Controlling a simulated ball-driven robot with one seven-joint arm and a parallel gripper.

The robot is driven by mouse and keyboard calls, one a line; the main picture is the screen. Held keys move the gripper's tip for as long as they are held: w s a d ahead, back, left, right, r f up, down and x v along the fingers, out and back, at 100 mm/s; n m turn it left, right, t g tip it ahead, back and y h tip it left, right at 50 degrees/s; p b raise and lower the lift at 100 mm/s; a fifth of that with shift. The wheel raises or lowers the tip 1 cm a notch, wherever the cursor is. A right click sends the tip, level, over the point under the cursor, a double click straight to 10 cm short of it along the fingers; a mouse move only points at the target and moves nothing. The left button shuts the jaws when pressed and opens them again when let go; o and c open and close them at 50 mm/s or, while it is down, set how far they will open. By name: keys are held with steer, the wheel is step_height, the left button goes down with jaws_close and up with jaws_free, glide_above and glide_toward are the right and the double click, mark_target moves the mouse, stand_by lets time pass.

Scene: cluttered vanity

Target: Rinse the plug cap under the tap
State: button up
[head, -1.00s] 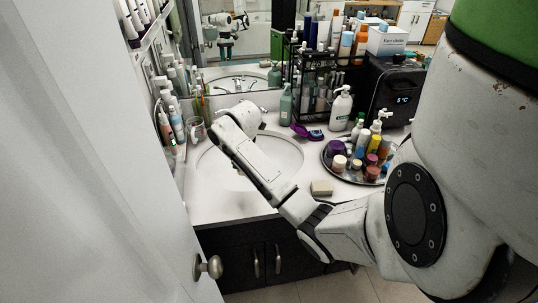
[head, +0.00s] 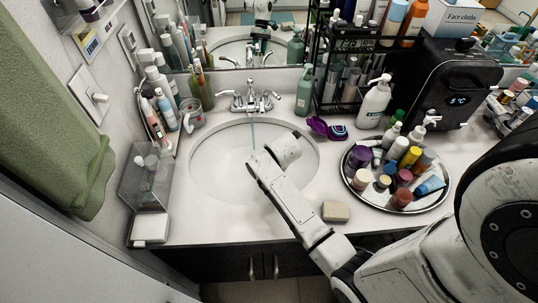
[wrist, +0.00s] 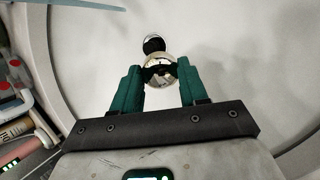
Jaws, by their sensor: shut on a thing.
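The plug cap (wrist: 159,70) is a shiny round metal piece with a dark knob. In the wrist view, the two green fingers of my gripper (wrist: 160,84) are shut on it, over the white basin. In the head view, the end of my arm is over the right part of the sink basin (head: 215,165) and hides the fingers and the cap. The chrome tap (head: 251,98) stands behind the basin. A thin bluish stream (head: 253,135) runs down from its spout, just left of my arm's end.
A round tray (head: 352,187) of bottles and jars stands right of the basin. A soap bar (head: 335,211) lies near the front edge. A purple item (head: 322,127), a green bottle (head: 305,92) and a white pump bottle (head: 374,103) stand behind. A cup (head: 192,115) is at left.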

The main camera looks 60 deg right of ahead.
steer(key=shift+w+d+f+b, duration=0.25)
steer(key=shift+w+d+b, duration=0.35)
steer(key=shift+b, duration=0.1)
steer(key=shift+w+d+f+b, duration=0.25)
steer(key=shift+w+d+b, duration=0.3)
steer(key=shift+b, duration=0.1)
steer(key=w+d+f+b, duration=0.1)
steer(key=w+d+b, duration=0.5)
steer(key=w+b, duration=0.2)
steer(key=shift+w+d+f, duration=0.15)
steer(key=shift+d+f, duration=0.25)
steer(key=shift+d, duration=0.1)
steer(key=shift+s+d+p, duration=0.35)
steer(key=shift+s, duration=0.1)
steer(key=shift+w+a, duration=0.1)
steer(key=shift+w+a, duration=0.35)
steer(key=shift+s+d+p, duration=0.1)
steer(key=shift+p, duration=0.2)
steer(key=shift+s+d, duration=0.35)
